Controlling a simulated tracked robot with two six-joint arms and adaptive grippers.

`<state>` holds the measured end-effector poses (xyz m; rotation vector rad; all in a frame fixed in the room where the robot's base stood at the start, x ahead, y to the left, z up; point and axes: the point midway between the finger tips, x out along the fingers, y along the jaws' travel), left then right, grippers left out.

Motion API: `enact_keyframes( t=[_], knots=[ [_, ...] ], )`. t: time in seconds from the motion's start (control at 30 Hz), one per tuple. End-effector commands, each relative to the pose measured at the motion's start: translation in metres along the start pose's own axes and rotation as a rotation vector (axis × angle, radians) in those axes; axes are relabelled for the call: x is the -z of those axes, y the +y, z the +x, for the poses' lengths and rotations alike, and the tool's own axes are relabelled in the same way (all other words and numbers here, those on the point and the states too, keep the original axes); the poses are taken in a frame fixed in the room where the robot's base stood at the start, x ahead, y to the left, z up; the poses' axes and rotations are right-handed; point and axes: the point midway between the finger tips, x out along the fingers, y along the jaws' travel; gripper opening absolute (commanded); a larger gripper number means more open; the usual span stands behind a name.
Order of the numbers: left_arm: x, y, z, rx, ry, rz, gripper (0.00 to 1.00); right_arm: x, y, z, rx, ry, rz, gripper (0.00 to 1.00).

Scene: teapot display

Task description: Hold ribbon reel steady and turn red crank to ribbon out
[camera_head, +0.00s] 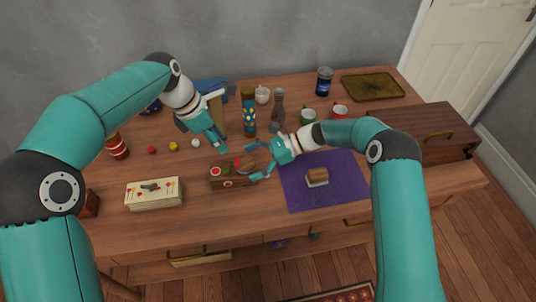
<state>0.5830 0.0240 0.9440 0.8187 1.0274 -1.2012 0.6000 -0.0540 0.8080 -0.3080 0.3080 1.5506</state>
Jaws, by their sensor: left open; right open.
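A small brown wooden unit (230,182) with red, green and white round details stands near the front middle of the table. It may be the ribbon reel; the red crank is too small to tell for certain. My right gripper (257,161) is open just to the right of this unit, its fingers pointing left and close to it. Whether they touch it I cannot tell. My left gripper (225,120) is open above the table behind the unit, in front of a tall patterned cylinder (249,112) and to its left.
A purple mat (345,190) with a small brown block (317,177) lies at right. A decorated cream box (153,194) sits front left. Cups, a blue can (324,81), a grey bottle (278,104) and a tray (372,87) stand behind. A wooden chest (435,135) fills the right end.

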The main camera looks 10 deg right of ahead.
Motion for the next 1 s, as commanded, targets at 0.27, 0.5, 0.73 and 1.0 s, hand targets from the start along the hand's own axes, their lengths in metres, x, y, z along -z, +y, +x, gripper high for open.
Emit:
enact_keyframes(
  t=[0.27,0.5,0.73,1.0],
  knots=[
    [0.000,0.000,0.000,0.000,0.000,0.000,0.42,0.000,0.000,0.041,-0.002,0.000,0.000,0.99],
    [0.000,0.000,0.000,0.000,0.000,0.000,0.42,0.000,0.000,0.050,-0.001,0.000,0.000,0.99],
    [0.000,0.000,0.000,0.000,0.000,0.000,0.42,0.000,0.000,0.050,-0.001,0.000,0.000,0.96],
    [0.000,0.000,0.000,0.000,0.000,0.000,0.42,0.000,0.000,0.050,-0.001,0.000,0.000,0.51]
  ],
)
